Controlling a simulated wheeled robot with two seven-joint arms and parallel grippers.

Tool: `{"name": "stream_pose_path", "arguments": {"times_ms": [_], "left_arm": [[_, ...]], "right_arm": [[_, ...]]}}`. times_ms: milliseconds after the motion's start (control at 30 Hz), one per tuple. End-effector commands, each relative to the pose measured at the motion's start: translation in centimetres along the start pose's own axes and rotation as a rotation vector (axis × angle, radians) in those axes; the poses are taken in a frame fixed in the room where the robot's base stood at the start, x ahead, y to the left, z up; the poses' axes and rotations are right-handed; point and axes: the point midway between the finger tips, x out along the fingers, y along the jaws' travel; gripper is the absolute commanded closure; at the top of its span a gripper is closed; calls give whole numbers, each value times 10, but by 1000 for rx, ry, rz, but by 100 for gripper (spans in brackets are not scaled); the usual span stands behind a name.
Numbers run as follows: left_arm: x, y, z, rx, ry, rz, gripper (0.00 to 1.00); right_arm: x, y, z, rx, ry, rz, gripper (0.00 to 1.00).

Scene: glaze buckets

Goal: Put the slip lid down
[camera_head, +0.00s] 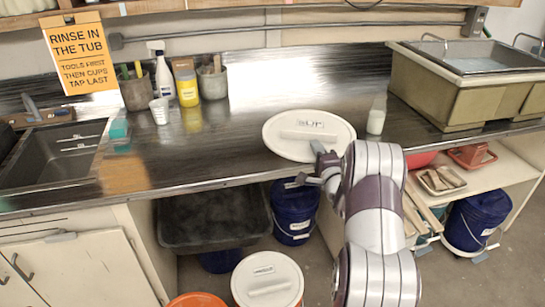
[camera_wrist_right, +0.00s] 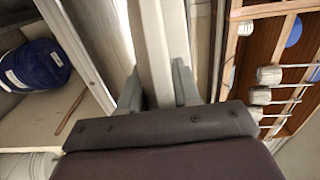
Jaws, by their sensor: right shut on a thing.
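The slip lid (camera_head: 285,142) is a round white lid with a raised bar handle (camera_head: 308,134) and a small dark-lettered label. In the head view it is over the front part of the metal counter, near its edge; whether it touches the counter cannot be told. My right gripper (camera_head: 319,152) reaches it from the front right. In the right wrist view my right gripper's fingers (camera_wrist_right: 158,92) are shut on both sides of a pale bar, the lid's handle (camera_wrist_right: 153,50). My left gripper is not in view.
On the counter (camera_head: 235,135) stand a white bottle (camera_head: 376,115) right of the lid, a yellow jar (camera_head: 187,88), a cup (camera_head: 160,111) and tool pots. A sink (camera_head: 60,155) is left, a tub (camera_head: 450,95) right. Below are a white-lidded bucket (camera_head: 267,280) and blue buckets (camera_head: 292,215).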

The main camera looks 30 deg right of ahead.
Motion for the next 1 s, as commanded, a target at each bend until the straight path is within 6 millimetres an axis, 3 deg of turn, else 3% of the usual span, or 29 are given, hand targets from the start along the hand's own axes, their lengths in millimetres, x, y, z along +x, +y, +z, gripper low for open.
{"name": "stream_pose_path", "arguments": {"times_ms": [200,400,700,1000], "left_arm": [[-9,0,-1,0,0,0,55],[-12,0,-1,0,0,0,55],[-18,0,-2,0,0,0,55],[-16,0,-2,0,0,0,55]], "right_arm": [[30,36,56,2,-7,3,100],[50,60,91,0,-3,0,100],[53,102,96,0,0,0,100],[53,107,96,0,-1,-1,100]]}}
